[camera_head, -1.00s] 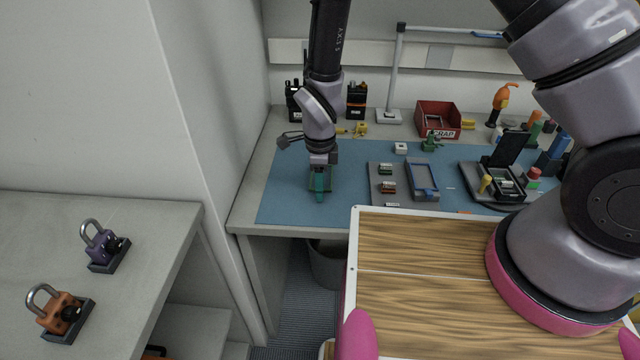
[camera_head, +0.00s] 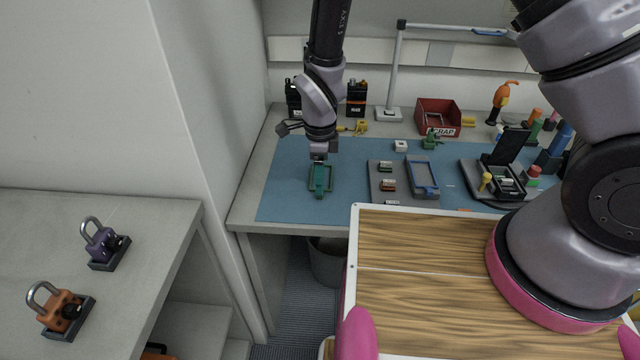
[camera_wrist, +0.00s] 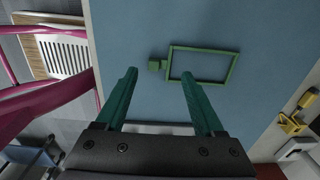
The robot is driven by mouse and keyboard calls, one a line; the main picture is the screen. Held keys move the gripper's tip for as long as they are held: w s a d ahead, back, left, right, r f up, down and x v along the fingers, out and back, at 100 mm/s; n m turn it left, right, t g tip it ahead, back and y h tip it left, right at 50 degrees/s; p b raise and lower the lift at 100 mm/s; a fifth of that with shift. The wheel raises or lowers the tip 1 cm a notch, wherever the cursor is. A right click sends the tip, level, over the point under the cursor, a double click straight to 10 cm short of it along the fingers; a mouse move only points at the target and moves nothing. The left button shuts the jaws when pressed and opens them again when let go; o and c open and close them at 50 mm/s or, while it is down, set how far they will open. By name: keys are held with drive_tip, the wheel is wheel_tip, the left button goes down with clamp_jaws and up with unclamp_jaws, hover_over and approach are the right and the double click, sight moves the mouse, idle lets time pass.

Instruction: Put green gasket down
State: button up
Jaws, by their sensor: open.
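The green gasket (camera_head: 311,184), a thin rectangular frame with a small tab, lies flat on the blue mat (camera_head: 285,200) near its left end. In the wrist view the gasket (camera_wrist: 205,49) lies ahead of the fingertips, its tab in line with the gap between them. My gripper (camera_head: 321,188) has teal fingers and is over the gasket in the head view. In the wrist view my gripper (camera_wrist: 159,74) is open, with nothing between its fingers. The exact height of the fingertips above the mat is hard to tell.
A grey tray (camera_head: 374,187) with small parts and a blue frame (camera_head: 423,176) are to the right. Behind stand black radios (camera_head: 356,99), a yellow part (camera_head: 360,128) and a red scrap bin (camera_head: 437,118). The mat's front left is clear.

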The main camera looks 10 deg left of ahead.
wheel_tip(320, 180, up, 10)
idle(0.3)
drive_tip(key=w+d+r+n+t+y, duration=0.1)
drive_tip(key=w+d+r+n+y, duration=0.15)
drive_tip(key=d+r, duration=0.7)
drive_tip(key=w+d+r+n+t+y, duration=0.1)
drive_tip(key=w+d+r+n, duration=0.2)
drive_tip(key=d+r, duration=0.65)
drive_tip(key=s+d+r+n+t, duration=0.2)
drive_tip(key=s+d+r+n, duration=0.2)
drive_tip(key=s+d+r, duration=0.1)
drive_tip(key=s+d+r+n+t+h, duration=0.1)
drive_tip(key=s+d+r+n+t, duration=0.2)
drive_tip(key=d+r, duration=0.5)
drive_tip(key=shift+s+d+r+n, duration=0.2)
drive_tip(key=shift+s+r+n, duration=0.25)
drive_tip(key=shift+s+r, duration=0.55)
